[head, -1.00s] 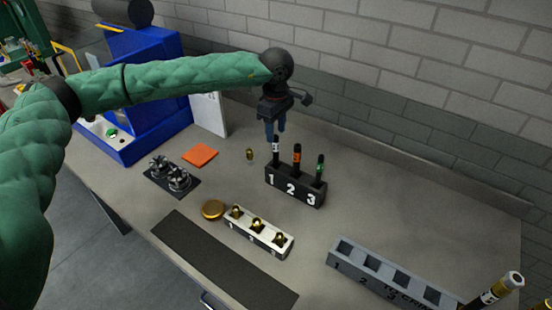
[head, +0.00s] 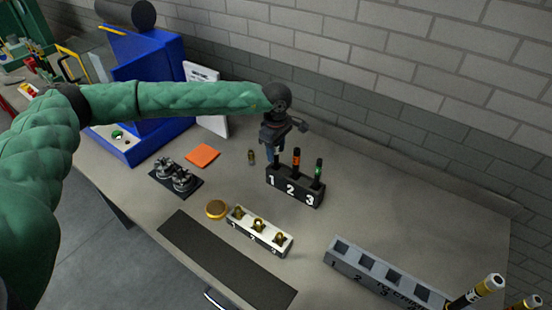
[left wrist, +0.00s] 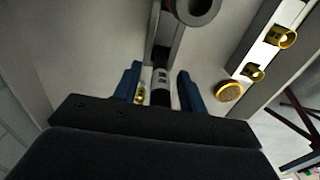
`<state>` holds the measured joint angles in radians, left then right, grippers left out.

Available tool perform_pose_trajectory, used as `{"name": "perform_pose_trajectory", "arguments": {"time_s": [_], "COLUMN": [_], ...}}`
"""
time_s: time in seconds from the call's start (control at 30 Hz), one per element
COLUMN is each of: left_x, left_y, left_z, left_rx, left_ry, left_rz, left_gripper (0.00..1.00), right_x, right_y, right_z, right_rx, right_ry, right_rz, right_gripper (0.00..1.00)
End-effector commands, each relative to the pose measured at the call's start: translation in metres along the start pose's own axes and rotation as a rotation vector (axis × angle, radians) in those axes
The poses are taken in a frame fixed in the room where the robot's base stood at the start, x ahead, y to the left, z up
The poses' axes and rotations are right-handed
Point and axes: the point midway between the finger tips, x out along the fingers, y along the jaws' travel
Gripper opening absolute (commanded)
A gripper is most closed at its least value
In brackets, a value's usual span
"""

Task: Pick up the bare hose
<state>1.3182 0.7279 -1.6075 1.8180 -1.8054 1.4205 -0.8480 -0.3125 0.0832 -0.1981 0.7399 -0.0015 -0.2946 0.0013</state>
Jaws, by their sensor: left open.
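A black rack (head: 294,190) marked 1, 2, 3 holds upright black hoses. The hose in slot 2 has an orange band (head: 296,161) and the hose in slot 3 a green one (head: 318,172). The hose at slot 1 is mostly hidden behind my left gripper (head: 272,152). In the left wrist view a black hose with a white band (left wrist: 161,88) lies between the blue fingers, which are open on either side of it. I cannot tell which hose is the bare one. My right gripper is not in view.
A small brass-coloured fitting (head: 251,157) stands left of the rack. In front are a white block with brass fittings (head: 275,247), a round brass disc (head: 216,209) and a dark mat (head: 225,262). A grey slotted tray (head: 385,279) lies at the right. A brick wall runs behind.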

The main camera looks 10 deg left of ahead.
Motion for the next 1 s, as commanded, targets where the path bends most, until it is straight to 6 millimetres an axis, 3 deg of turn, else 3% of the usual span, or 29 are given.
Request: {"name": "perform_pose_trajectory", "arguments": {"time_s": [0.27,0.47,0.9,1.0], "left_x": [0.002,0.001,-0.004,-0.013], "left_y": [0.000,0.000,0.001,0.001], "left_z": [0.000,0.000,0.000,0.000], "left_rx": [0.000,0.000,0.000,0.000], "left_ry": [0.000,0.000,0.001,0.001], "left_rz": [0.000,0.000,0.002,0.003], "left_gripper": [0.40,0.01,0.00,0.00], "right_x": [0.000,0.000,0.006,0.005], "right_y": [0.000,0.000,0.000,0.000], "right_z": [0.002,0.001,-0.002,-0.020], "right_rx": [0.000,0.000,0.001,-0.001], "right_ry": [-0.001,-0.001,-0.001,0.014], "right_rz": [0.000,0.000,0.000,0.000], "right_gripper": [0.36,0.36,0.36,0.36]}}
